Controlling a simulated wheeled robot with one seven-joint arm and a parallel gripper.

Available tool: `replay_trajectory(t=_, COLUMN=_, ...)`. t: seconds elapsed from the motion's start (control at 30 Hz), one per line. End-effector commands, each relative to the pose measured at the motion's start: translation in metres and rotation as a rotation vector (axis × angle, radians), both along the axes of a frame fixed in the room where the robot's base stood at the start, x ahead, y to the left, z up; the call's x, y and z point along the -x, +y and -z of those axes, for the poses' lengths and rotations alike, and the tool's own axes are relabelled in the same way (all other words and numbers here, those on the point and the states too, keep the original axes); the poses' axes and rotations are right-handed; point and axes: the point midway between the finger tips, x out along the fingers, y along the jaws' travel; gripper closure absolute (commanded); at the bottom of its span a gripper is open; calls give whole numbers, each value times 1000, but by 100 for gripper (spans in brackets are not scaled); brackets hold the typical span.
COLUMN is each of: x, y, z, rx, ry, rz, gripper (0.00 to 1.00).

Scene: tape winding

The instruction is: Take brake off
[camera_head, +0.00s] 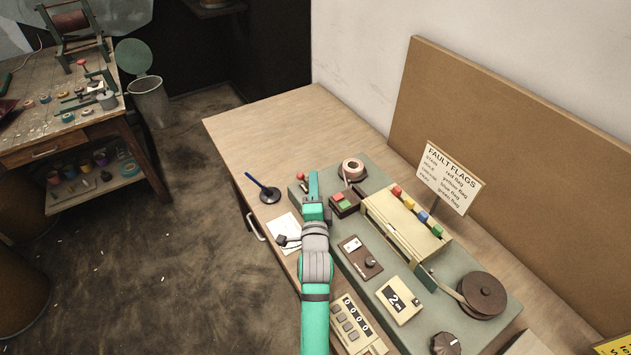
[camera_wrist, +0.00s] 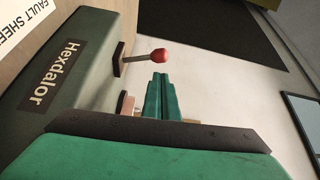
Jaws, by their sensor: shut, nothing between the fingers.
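A small lever with a red ball knob (camera_head: 300,176) stands at the far left corner of the green tape-winding machine (camera_head: 346,228). In the wrist view the red knob (camera_wrist: 159,54) sits on a thin stem from a dark base (camera_wrist: 120,60) on the machine's side. My gripper (camera_head: 313,176) is just right of the knob in the head view. In the wrist view my gripper's fingertips (camera_wrist: 160,78) are together and empty, close to the knob, with a gap showing between. Whether the lever is in its braked position I cannot tell.
A red and green button box (camera_head: 344,202) and a tape roll (camera_head: 353,168) stand right of my gripper. The table's far left part is clear.

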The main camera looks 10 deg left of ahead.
Motion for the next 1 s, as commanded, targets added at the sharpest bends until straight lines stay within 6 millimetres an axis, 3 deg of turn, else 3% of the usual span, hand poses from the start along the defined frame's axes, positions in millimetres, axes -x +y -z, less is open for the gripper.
replay_trajectory(t=0.17, x=11, y=-3, z=1, rx=0, ry=0, rz=1, gripper=100)
replay_trajectory(t=0.7, x=94, y=-18, z=5, rx=0, ry=2, rz=1, gripper=100)
replay_trajectory(t=1.0, x=107, y=-20, z=5, rx=-1, ry=0, rz=1, gripper=100)
